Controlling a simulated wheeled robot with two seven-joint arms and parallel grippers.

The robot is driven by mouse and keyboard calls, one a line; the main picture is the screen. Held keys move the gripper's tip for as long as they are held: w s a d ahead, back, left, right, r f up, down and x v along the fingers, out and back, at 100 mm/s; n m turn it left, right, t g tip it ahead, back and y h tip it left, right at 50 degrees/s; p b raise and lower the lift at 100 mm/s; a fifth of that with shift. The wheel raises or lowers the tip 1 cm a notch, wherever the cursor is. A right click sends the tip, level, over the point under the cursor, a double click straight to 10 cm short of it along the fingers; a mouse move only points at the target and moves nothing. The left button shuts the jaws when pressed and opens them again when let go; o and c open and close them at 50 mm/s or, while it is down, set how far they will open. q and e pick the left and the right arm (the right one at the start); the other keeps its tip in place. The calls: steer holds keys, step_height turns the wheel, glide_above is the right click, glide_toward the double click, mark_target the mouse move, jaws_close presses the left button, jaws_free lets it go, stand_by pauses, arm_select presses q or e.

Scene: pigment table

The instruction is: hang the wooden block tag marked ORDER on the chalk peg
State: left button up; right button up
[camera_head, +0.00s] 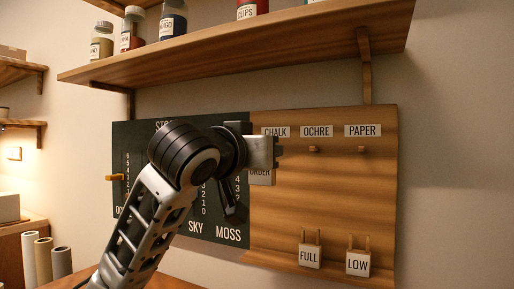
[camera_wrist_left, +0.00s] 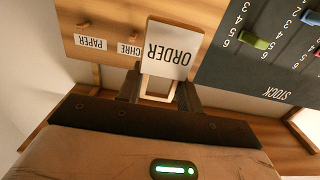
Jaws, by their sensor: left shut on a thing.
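My left gripper (camera_head: 277,150) is in front of the board just under the CHALK label (camera_head: 275,131). It is shut on the ORDER tag (camera_head: 261,178), which hangs below the fingers, partly hidden by the gripper. In the left wrist view the tag (camera_wrist_left: 170,48) appears upside down, its pale loop (camera_wrist_left: 156,97) between the fingers of my left gripper (camera_wrist_left: 158,90). The chalk peg is hidden behind the gripper and tag. I cannot tell whether the loop is around the peg. My right gripper is not in view.
The OCHRE peg (camera_head: 313,149) and PAPER peg (camera_head: 361,149) are bare. The FULL tag (camera_head: 309,256) and LOW tag (camera_head: 357,262) stand on the board's lower ledge. A dark stock board (camera_head: 140,140) is on the left. A shelf (camera_head: 250,52) with jars is above.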

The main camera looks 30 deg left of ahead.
arm_select(q)
steer(key=w+a+m+g+h+p, duration=0.2)
steer(key=w+a+m+h, duration=0.3)
steer(key=w+h, duration=0.4)
steer(key=shift+m, duration=0.5)
steer(key=shift+w+a+r, duration=0.1)
steer(key=shift+w+r, duration=0.05)
steer(key=shift+w, duration=0.15)
steer(key=shift+w+f+p, duration=0.15)
steer(key=shift+w+p, duration=0.05)
steer(key=shift+w, duration=0.35)
steer(key=shift+w+f+p, duration=0.15)
steer(key=shift+w+p, duration=0.05)
steer(key=shift+w, duration=0.35)
steer(key=shift+w+p, duration=0.35)
steer(key=shift+w, duration=0.25)
steer(key=shift+w+r, duration=0.1)
steer(key=shift+r, duration=0.05)
steer(key=shift+p, duration=0.35)
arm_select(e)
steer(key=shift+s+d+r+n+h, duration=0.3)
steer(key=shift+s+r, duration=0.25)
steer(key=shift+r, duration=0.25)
arm_select(q)
steer(key=shift+w+f, duration=0.1)
steer(key=shift+f, duration=0.1)
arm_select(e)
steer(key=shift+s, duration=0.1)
